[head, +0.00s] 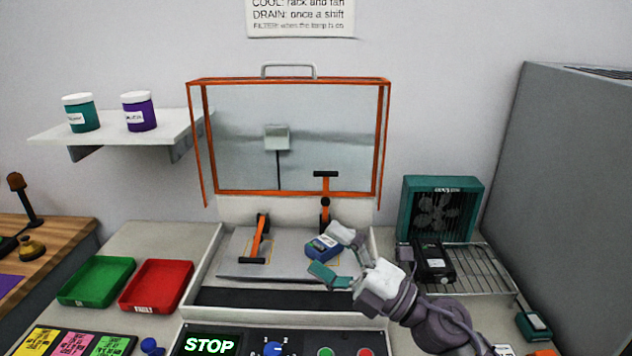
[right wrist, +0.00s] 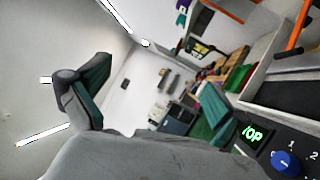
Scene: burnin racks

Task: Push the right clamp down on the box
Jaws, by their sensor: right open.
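The right clamp (head: 326,187) stands with its orange T-shaped handle upright, at the back right of the plate in the open machine. A small blue box (head: 319,248) with a pale label sits on the plate in front of it. The left clamp (head: 261,238) has its orange handle tilted low toward the front. My right gripper (head: 338,260) is open, its fingers spread just right of and in front of the blue box; whether they touch it I cannot tell. In the right wrist view nothing shows between the fingers. My left gripper is not in view.
The orange-framed clear lid (head: 385,140) is raised behind the clamps. Green (head: 96,281) and red (head: 157,286) trays lie left. A control panel with STOP (head: 209,346) is in front.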

